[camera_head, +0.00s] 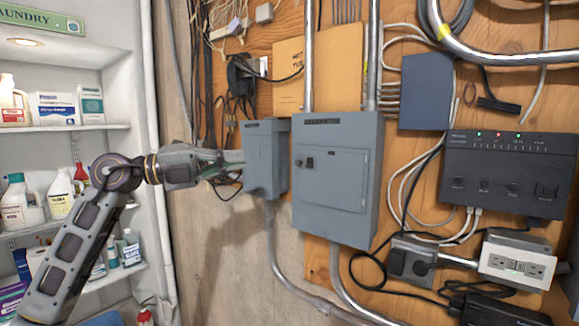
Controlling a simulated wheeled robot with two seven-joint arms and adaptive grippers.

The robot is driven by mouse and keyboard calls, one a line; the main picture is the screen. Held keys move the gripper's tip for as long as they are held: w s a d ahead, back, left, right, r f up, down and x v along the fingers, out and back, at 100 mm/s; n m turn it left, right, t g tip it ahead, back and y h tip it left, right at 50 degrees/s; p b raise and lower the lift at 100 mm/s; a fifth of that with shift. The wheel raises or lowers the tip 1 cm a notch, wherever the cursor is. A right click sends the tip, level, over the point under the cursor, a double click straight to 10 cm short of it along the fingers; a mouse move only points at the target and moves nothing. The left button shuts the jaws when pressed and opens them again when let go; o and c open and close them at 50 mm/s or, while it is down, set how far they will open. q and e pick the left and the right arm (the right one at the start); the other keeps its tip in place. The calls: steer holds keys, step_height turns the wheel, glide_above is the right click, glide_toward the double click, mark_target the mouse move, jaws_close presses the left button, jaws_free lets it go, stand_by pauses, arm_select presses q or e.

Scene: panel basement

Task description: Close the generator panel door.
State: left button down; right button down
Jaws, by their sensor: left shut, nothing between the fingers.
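Two grey metal boxes hang side by side on the plywood wall, a smaller box (266,180) and a larger box (345,222). Each has a dark label at the top that I cannot read, so I cannot tell for sure which is the generator panel. The larger box has a rectangular door (345,165) in its front that looks flush, with a dark latch beside it. My left gripper (232,158) is shut and empty, its tips at the left side of the smaller box. I cannot tell whether they touch it. My right gripper is out of view.
A blue-grey box (427,92) and a dark control unit (508,170) with lights are at the right, with loose cables below. Conduits (308,60) run up and down from the boxes. White shelves (60,128) with bottles stand at the left.

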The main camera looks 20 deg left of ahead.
arm_select(q)
steer(key=shift+s+d+f+n+g+y, duration=0.1)
steer(key=shift+f+n+g+y, duration=0.15)
steer(key=shift+f+n, duration=0.3)
steer(key=shift+s+d+f+n+g+y, duration=0.15)
steer(key=shift+f+n+g, duration=0.25)
steer(key=shift+n, duration=0.25)
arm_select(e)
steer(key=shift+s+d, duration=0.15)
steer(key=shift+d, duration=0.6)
arm_select(q)
steer(key=shift+w, duration=0.1)
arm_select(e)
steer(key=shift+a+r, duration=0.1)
